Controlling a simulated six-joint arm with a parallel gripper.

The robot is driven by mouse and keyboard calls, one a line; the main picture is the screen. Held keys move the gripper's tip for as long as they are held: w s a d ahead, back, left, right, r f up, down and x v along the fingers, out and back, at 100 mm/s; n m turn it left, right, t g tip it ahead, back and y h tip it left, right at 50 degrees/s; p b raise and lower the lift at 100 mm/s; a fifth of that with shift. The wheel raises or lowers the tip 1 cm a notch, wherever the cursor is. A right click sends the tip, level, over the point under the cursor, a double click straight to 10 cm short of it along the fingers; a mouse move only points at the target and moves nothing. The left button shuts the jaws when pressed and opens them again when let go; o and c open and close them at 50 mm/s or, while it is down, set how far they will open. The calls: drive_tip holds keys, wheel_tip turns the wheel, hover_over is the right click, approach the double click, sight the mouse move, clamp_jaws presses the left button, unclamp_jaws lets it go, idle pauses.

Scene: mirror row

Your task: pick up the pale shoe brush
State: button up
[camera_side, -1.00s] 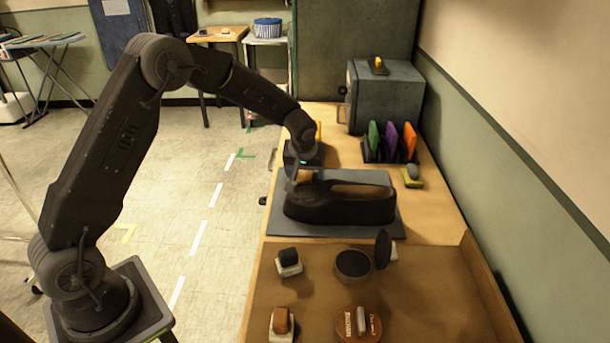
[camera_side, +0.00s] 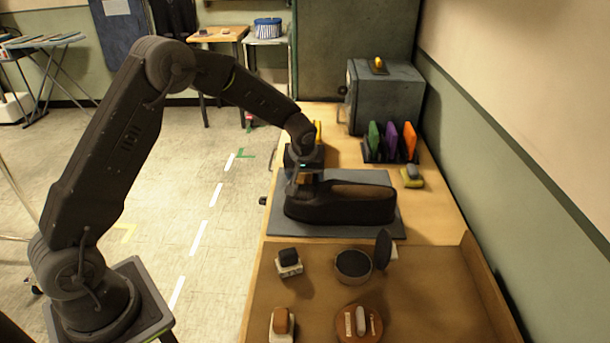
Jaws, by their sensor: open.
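My gripper (camera_side: 304,181) is low over the left end of the dark shoe (camera_side: 340,208), which lies on a grey mat (camera_side: 385,232). Its fingers are small and dark here, apart. A small brownish block (camera_side: 304,178) shows at the fingers; whether it is the pale shoe brush, and whether they touch it, I cannot tell. In the front tray are a white-based block with a dark top (camera_side: 289,259) and a white-based one with a brown top (camera_side: 282,322). A grey-topped, yellow-green brush (camera_side: 411,176) lies right of the mat.
An open round tin (camera_side: 353,263) with its lid (camera_side: 383,248) upright and a round brown piece (camera_side: 359,323) are in the tray (camera_side: 425,290). A rack of coloured pieces (camera_side: 390,145) and a grey box (camera_side: 385,95) stand behind. The bench right of the mat is mostly clear.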

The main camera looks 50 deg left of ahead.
drive_tip(key=c, duration=1)
drive_tip(key=shift+c, duration=0.2)
drive_tip(key=shift+r, duration=0.6)
drive_tip(key=r, duration=0.2)
drive_tip(key=a+r, duration=0.1)
drive_tip(key=r, duration=0.1)
drive_tip(key=shift+s+r, duration=0.1)
drive_tip(key=shift+s, duration=0.2)
drive_tip(key=s+a+r, duration=0.6)
drive_tip(key=a, duration=0.2)
drive_tip(key=shift+s+a, duration=0.15)
drive_tip(key=shift+s, duration=0.1)
